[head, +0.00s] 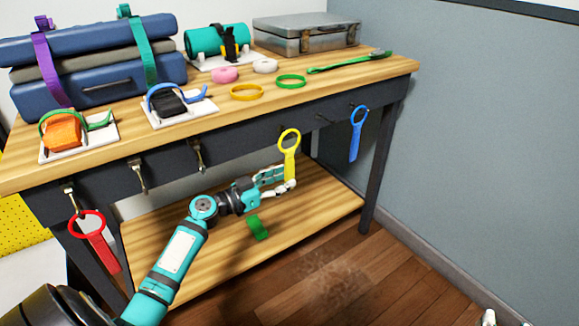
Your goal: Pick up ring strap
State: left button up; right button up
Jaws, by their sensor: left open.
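A yellow ring strap (290,164) hangs upright, ring up, at the front of the bench. A red ring strap (103,254) hangs at the lower left, and a blue ring strap (355,141) hangs at the right. My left gripper (284,180) is open at the lower tab of the yellow strap. Its fingers overlap the tab's left side and lower end in the picture; I cannot tell whether they touch it. White tips at the bottom right edge look like part of my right gripper (506,321), mostly cut off.
The workbench (350,79) carries strapped blue cases (100,91), a grey metal case (305,35), a teal roll (203,41) and several loose rings. Metal hooks (137,176) line its front. A green strap piece (257,227) lies on the lower shelf (318,215). The floor at right is clear.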

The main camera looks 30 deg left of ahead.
pick_arm(q)
jog(key=shift+x, duration=1.25)
grip_shut()
